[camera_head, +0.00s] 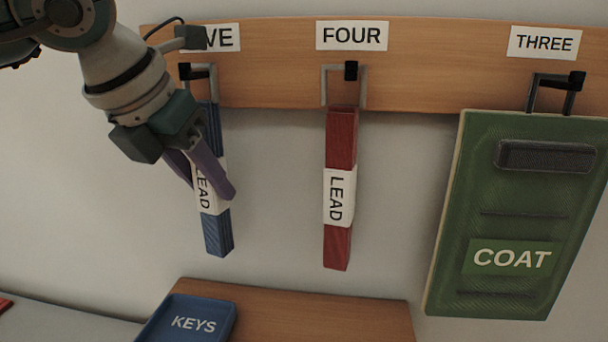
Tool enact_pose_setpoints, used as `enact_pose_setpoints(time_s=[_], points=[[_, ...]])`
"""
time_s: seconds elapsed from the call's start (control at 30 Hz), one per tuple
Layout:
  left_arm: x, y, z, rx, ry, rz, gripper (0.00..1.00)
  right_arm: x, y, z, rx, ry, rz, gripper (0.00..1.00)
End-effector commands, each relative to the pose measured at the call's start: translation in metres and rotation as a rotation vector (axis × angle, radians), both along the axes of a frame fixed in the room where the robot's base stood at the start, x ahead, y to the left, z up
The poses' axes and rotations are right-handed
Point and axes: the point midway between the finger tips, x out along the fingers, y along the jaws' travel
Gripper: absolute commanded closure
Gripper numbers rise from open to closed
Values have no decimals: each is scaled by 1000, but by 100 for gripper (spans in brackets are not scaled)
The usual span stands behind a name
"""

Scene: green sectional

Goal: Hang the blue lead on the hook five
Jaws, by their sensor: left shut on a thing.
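The blue lead (218,238) hangs down against the wall below the sign FIVE (222,38), whose first letters are covered by a dark part in front. Its white band reads LEAD, partly behind my fingers. My left gripper (212,187) is shut on the lead around the band. The lead's grey metal loop (212,82) is at the black-tipped hook five (185,72). The loop appears to be around the hook, but I cannot tell whether it bears the weight. My right gripper is not in view.
A red lead (338,248) hangs under FOUR (352,36), and a green coat panel (500,230) under THREE (544,43). The wooden rail (275,60) carries the hooks. Below are a blue KEYS tray (190,307) and a wooden surface (320,315). Bare wall separates the two leads.

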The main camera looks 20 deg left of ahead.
Motion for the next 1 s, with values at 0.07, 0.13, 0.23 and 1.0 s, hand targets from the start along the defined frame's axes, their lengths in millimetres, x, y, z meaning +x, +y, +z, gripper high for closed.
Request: enact_pose_setpoints(time_s=[0.07, 0.13, 0.23, 1.0], points=[[0, 0, 0, 0, -1, 0, 96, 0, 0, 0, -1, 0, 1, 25], [0, 0, 0, 0, -1, 0, 96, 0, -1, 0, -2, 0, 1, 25], [0, 0, 0, 0, -1, 0, 96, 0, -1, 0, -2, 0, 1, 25], [-1, 0, 2, 0, -1, 0, 25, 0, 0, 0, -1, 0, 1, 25]])
